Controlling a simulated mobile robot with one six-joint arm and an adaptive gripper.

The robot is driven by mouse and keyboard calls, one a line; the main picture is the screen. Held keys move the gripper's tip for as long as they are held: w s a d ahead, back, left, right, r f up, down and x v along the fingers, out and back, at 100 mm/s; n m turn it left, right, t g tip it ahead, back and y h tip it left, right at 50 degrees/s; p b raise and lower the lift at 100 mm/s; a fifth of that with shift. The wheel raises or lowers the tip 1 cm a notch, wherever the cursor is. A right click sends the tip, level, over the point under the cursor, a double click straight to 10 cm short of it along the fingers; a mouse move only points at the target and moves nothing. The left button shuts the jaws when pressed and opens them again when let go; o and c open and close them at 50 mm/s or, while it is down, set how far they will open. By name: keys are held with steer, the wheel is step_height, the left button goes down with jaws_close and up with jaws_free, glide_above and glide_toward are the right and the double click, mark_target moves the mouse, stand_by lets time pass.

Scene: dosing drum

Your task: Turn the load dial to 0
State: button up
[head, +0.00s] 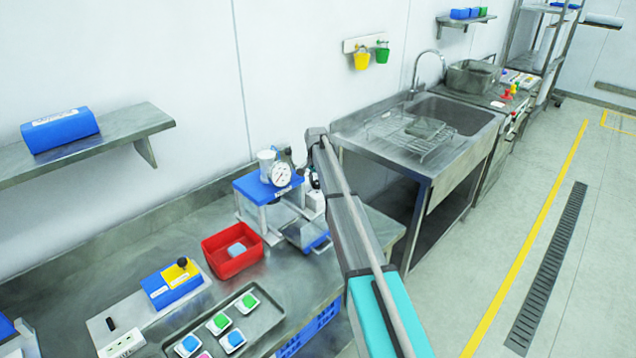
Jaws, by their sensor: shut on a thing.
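The dosing machine (258,188) stands on the steel bench, with a blue top and a round white gauge (282,174) facing front. My gripper (314,182) is at the machine's right side, just right of the gauge. It is small and partly hidden by my own arm. It is shut on a small part there, which I take to be the load dial; the dial's marks and setting cannot be read. A white cylinder (266,165) stands on the machine's top, behind the gauge.
A red bin (232,250) with a pale block in it stands in front of the machine. A blue-and-yellow box (172,284) with a black knob and a tray (262,322) of coloured pieces are nearer. A steel sink (455,115) is to the right.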

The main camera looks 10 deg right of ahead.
steer(key=n, duration=0.6)
steer(key=shift+a, duration=0.1)
steer(key=n, duration=0.6)
steer(key=shift+n, duration=0.3)
steer(key=n, duration=1.2)
steer(key=shift+w, duration=0.1)
steer(key=o, duration=1.1)
steer(key=shift+o, duration=0.2)
